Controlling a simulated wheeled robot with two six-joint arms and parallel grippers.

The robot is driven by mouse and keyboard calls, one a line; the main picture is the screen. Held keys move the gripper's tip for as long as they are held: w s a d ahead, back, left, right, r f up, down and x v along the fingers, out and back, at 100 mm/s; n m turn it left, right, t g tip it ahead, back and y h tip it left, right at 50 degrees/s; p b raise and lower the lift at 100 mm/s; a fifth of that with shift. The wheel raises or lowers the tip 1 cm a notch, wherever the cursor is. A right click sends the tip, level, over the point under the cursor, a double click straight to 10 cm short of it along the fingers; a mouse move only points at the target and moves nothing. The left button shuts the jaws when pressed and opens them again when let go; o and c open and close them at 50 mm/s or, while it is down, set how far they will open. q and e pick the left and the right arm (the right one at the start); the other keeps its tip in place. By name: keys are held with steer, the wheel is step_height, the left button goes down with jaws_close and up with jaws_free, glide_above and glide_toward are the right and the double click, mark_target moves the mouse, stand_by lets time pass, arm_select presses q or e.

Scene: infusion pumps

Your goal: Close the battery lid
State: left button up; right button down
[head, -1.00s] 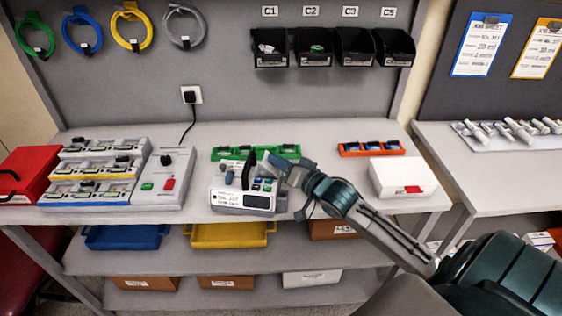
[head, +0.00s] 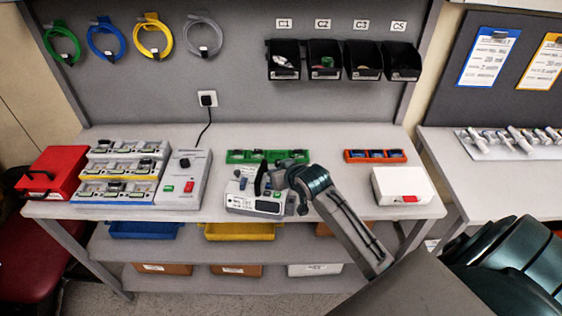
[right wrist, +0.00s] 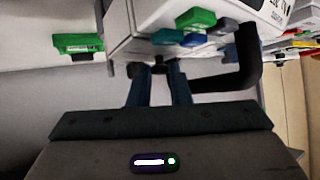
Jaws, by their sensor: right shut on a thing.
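The infusion pump (head: 252,203) is a white box with a display, coloured buttons and a black upright handle, near the front of the bench. In the right wrist view its white body (right wrist: 127,25), green and blue buttons and black handle fill the top. My right gripper (head: 286,178) is at the pump's right side. In the right wrist view its two fingers (right wrist: 160,72) meet the pump's edge, shut on a small dark part there. That part seems to be the battery lid, but the fingers mostly hide it. My left gripper is not in view.
A green rack (head: 240,156) stands behind the pump, and an orange rack (head: 376,157) is at the back right. A white box (head: 403,185) stands to the right. A grey switch unit (head: 181,190) and a stacked charging rack (head: 112,172) stand left. Shelves lie below.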

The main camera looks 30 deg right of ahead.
steer(key=shift+w+a+f+g+h+p, duration=0.15)
steer(key=shift+g+h+p, duration=0.25)
steer(key=shift+p, duration=0.4)
steer(key=shift+n, duration=0.3)
steer(key=shift+f, duration=0.1)
steer(key=c, duration=1.3)
jaws_free()
steer(key=shift+b+v, duration=1.55)
steer(key=shift+v, duration=3.85)
steer(key=shift+w, duration=0.1)
